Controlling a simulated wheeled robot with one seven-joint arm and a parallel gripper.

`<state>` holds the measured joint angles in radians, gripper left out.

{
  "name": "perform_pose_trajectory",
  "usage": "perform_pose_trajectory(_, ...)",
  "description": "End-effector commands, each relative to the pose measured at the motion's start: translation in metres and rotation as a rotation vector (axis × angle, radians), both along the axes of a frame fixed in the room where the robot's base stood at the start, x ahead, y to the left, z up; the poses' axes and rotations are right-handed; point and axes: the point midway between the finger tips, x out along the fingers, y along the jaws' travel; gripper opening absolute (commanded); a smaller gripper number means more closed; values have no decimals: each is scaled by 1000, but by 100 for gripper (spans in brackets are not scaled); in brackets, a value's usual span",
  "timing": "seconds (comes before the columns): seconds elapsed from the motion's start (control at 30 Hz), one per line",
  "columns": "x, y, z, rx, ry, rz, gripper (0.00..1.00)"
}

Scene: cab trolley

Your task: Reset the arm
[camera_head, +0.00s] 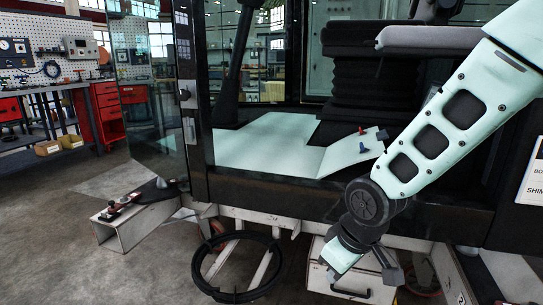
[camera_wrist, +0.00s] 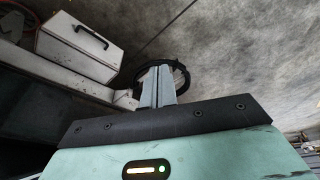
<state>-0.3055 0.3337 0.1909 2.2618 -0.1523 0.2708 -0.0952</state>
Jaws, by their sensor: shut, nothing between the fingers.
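My arm (camera_head: 435,135), pale green with dark oval insets, comes in from the upper right of the head view and slopes down to a dark round joint (camera_head: 368,203). Below that joint, its end hangs low in front of the cab's frame, near a white box with a black handle (camera_head: 338,282). I cannot make out the fingers in the head view. In the wrist view, my gripper (camera_wrist: 157,87) shows two grey fingers together, shut and empty. Behind the fingers is a black hose ring (camera_wrist: 180,74). The white box also shows at the upper left (camera_wrist: 80,45).
The cab (camera_head: 265,145) has an open doorway with a pale floor and a black seat (camera_head: 370,85). The hose ring (camera_head: 205,278) hangs below the sill. A pale beam (camera_head: 125,228) juts out left.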

Motion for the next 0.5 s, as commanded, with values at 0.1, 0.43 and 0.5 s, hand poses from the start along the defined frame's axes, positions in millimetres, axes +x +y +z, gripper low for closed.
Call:
perform_pose_trajectory(0.1, -65, 5, 27, -13, 74, -9, 0)
perform_pose_trajectory(0.43, -190, -11, 55, -79, 222, -30, 0)
perform_pose_trajectory(0.5, -212, -17, 58, -96, 244, -34, 0)
